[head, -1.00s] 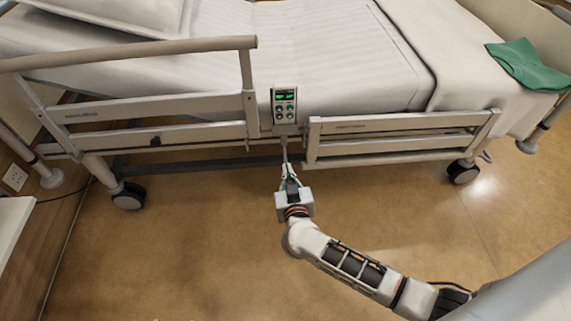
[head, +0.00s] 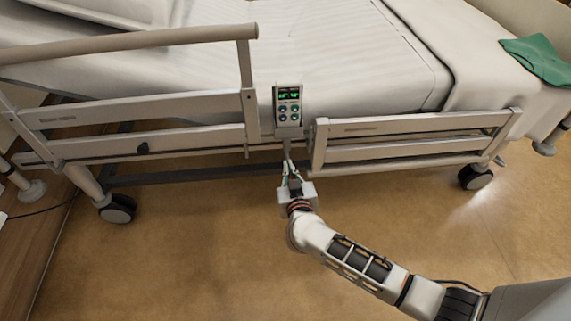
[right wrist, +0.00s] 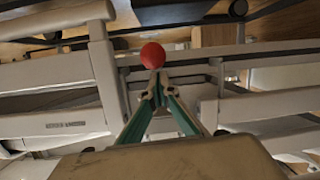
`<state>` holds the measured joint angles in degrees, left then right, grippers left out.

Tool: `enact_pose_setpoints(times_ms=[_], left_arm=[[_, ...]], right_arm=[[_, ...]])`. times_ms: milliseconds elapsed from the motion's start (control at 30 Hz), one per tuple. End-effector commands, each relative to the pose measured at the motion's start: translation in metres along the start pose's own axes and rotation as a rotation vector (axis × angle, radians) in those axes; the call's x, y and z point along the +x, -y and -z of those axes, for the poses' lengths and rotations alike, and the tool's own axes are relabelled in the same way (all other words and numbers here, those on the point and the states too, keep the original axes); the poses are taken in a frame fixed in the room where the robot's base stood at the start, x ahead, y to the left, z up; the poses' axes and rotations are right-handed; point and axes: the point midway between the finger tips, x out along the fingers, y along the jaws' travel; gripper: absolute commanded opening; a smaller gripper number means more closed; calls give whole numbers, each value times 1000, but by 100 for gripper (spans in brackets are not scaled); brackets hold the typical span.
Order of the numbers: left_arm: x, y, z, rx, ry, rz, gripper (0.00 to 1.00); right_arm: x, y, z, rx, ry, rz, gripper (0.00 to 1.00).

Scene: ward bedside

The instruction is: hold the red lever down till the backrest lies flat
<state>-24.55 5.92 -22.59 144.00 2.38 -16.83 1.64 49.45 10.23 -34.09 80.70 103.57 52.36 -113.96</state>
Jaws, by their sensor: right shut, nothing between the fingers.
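The red lever's round knob (right wrist: 153,55) shows in the right wrist view, just beyond the fingertips of my right gripper (right wrist: 157,82). The fingertips are together with nothing between them; I cannot tell whether they touch the knob. In the head view my right gripper (head: 290,172) is at the bed's near side, below the control panel (head: 288,105), and the red knob cannot be made out there. The mattress (head: 200,75) and part of a pillow (head: 95,14) show at the head end; the backrest's angle is hard to judge. My left gripper is out of view.
A raised side rail (head: 140,142) stands left of the panel and a lower rail (head: 410,135) right of it, with a gap between. A green cloth (head: 540,60) lies at the foot end. Bed castors (head: 117,209) stand on the floor (head: 180,260), which is clear in front.

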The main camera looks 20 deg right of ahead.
Motion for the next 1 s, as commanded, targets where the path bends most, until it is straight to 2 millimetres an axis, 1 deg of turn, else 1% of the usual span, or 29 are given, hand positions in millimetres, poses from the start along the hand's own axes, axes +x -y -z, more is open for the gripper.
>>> enact_pose_setpoints(times_ms=[33,67,233,567,700,767,867,900,1000], left_arm=[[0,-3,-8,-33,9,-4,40],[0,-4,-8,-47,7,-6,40],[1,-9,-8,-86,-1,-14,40],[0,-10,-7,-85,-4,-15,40],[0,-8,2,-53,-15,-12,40],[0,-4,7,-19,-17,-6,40],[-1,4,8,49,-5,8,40],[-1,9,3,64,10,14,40],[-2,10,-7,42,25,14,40]], right_arm=[[-2,0,-12,-1,7,-1,0],[-2,-1,-12,-1,5,-1,0],[-4,0,-11,1,-4,-1,0],[-4,0,-9,2,-7,-1,0],[-3,1,-12,2,-10,-2,0],[-2,1,-15,2,-11,-2,0],[0,2,-29,1,-9,-2,0],[1,-1,-39,0,-13,-5,0],[4,-11,-52,-1,-29,-9,0]])
